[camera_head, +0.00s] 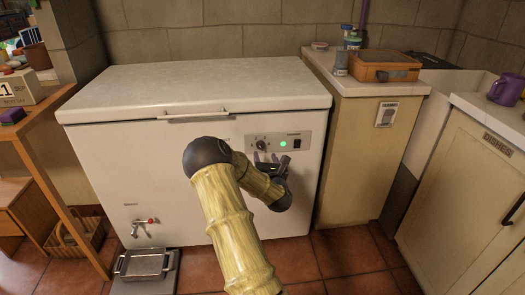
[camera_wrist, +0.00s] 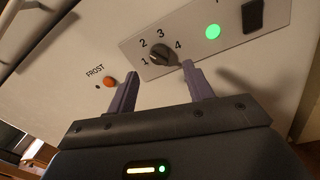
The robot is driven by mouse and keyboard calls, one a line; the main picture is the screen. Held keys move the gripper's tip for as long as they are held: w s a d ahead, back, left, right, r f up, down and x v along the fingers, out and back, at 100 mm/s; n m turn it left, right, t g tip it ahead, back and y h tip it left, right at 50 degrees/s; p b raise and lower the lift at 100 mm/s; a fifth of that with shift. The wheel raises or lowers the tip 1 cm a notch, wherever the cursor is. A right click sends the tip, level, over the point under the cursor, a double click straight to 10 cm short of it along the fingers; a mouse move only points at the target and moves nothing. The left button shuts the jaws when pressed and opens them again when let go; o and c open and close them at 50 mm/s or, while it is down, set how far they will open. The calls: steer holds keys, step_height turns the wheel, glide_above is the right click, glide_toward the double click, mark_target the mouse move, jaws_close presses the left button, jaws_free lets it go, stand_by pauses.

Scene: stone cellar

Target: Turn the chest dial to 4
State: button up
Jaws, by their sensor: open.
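The white chest freezer (camera_head: 95,150) stands against the wall, with its lid down. Its dark round dial (camera_head: 261,144) sits on a grey panel at the upper right of the front. In the wrist view the dial (camera_wrist: 160,54) has the numbers 1 to 4 printed around it; its pointer direction is too unclear to read. My gripper (camera_head: 272,160) is in front of the panel, just below the dial. In the wrist view my gripper (camera_wrist: 158,70) is open and empty, its fingertips to the lower left and lower right of the dial. I cannot tell whether either touches it.
A green light (camera_wrist: 212,32) and a black switch (camera_wrist: 252,15) are right of the dial; an orange FROST button (camera_wrist: 110,80) is lower left. The lid handle (camera_head: 197,116) juts out above. A tap (camera_head: 142,224) sticks out low, over a metal tray (camera_head: 145,268).

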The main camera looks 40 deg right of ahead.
mark_target(262, 148)
steer(key=b+x, duration=0.1)
steer(key=x, duration=0.5)
steer(key=shift+w+d+r, duration=0.1)
steer(key=shift+w, duration=0.2)
steer(key=shift+c, duration=0.4)
steer(key=c, duration=0.9)
